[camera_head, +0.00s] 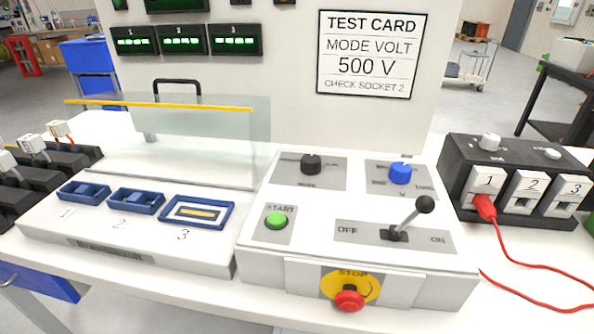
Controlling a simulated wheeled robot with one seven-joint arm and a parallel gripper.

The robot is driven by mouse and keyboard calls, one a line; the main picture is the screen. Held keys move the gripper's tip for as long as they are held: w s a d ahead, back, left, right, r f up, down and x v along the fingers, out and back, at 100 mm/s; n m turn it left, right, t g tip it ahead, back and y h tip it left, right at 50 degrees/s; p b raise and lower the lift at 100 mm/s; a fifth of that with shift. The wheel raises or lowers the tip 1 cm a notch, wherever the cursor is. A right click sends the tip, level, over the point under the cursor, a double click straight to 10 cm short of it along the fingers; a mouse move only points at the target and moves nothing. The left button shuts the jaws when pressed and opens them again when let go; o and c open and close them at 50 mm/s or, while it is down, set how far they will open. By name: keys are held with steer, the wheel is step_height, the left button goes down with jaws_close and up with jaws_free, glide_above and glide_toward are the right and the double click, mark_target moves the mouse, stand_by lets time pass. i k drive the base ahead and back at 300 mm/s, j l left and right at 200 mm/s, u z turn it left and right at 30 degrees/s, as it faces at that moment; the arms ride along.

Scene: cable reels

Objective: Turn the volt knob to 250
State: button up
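The blue volt knob (400,173) sits on a grey plate at the back right of the white console (262,262). The small print around it is only partly legible: what looks like 250 on the left, V below and 1000 on the right. I cannot tell where its pointer stands. The test card (367,55) on the panel behind reads MODE VOLT, 500 V, CHECK SOCKET 2. My gripper is not in view.
A black knob (311,165) stands left of the blue one. A black-balled lever (425,204) rises in front, between OFF and ON. The green start button (276,221) and red stop button (349,300) are nearer. A red plug (485,206) is at socket 1 of the black box (455,165).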

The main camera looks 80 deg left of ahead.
mark_target(400, 173)
steer(key=u, duration=1.65)
